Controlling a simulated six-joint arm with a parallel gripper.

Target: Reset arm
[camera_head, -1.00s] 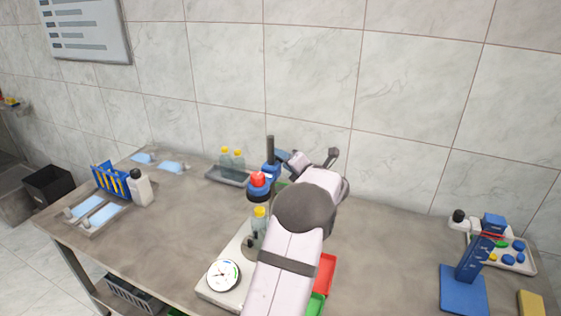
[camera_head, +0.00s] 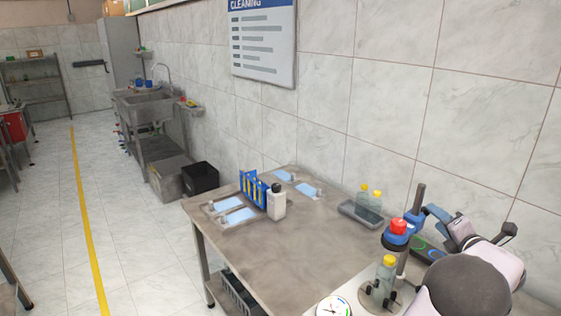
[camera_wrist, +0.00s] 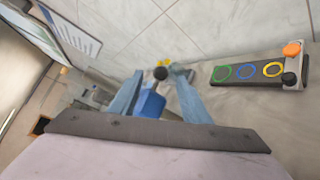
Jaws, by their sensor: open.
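My gripper (camera_wrist: 157,88) is open, with its two blue-grey fingers spread apart in the wrist view. No object is visibly clamped between them. The cap feeder shows beyond and between the fingers as a blue block (camera_wrist: 151,104) below a dark round post top. In the head view the feeder's blue head carries a red cap (camera_head: 399,226) beside a dark upright post (camera_head: 416,200). My gripper is just right of that post, partly hidden by my arm. A clear bottle with a yellow cap (camera_head: 389,261) stands upright in a holder below the feeder head.
A round dial (camera_head: 333,307) lies at the bottom edge. Two yellow-capped bottles (camera_head: 370,203) stand in a grey tray near the wall. A blue rack (camera_head: 254,189) and white bottle (camera_head: 276,202) stand further left. A ringed panel (camera_wrist: 248,72) lies right of my gripper. The table's middle is clear.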

